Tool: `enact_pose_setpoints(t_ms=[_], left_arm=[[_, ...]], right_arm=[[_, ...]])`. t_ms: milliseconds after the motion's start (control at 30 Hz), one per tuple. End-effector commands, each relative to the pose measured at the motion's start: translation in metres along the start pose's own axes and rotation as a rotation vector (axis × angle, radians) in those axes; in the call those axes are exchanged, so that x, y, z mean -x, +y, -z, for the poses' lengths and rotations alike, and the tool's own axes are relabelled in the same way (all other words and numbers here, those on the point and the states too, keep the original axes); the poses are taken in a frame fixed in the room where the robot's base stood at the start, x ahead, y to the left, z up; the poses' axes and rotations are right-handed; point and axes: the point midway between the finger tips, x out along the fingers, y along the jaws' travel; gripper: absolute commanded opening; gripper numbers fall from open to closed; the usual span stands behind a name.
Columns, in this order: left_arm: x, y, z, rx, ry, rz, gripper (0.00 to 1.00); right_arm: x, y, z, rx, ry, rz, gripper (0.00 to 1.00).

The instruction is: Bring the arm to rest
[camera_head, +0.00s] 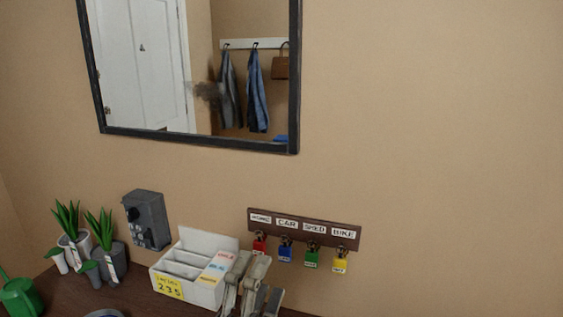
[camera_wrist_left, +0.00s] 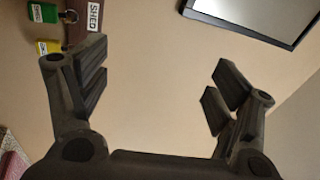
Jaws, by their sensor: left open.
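My left gripper (camera_head: 250,282) shows at the bottom centre of the head view, in front of the right end of a white box and below the key rack. In the left wrist view my left gripper (camera_wrist_left: 160,78) has its two dark fingers wide apart, with only bare wall between them. It holds nothing. My right gripper is in neither view.
A brown key rack (camera_head: 303,230) holds red, blue, green and yellow tags. A white compartment box (camera_head: 185,285), potted plants (camera_head: 106,245), a green can (camera_head: 20,297) and a grey wall box (camera_head: 147,220) stand left. A mirror (camera_head: 200,139) hangs above. The right-hand wall is bare.

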Motion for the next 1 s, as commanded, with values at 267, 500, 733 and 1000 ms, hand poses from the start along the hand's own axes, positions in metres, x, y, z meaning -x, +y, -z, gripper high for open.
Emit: enact_pose_setpoints(t_ms=[267, 500, 733, 1000], left_arm=[[0.105, 0.12, -0.1, 0.575, -0.521, -0.448, 0.84], [0.243, 0.189, -0.117, 0.955, -0.989, -0.76, 0.84], [0.352, 0.205, -0.1, 1.154, -1.356, -0.962, 0.84], [0.385, 0.262, -0.1, 1.186, -1.463, -1.03, 0.84]], right_arm=[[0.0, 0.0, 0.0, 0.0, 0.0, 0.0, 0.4], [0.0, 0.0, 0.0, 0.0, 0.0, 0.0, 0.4], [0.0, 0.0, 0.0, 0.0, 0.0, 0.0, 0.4], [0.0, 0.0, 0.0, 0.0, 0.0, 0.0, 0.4]])
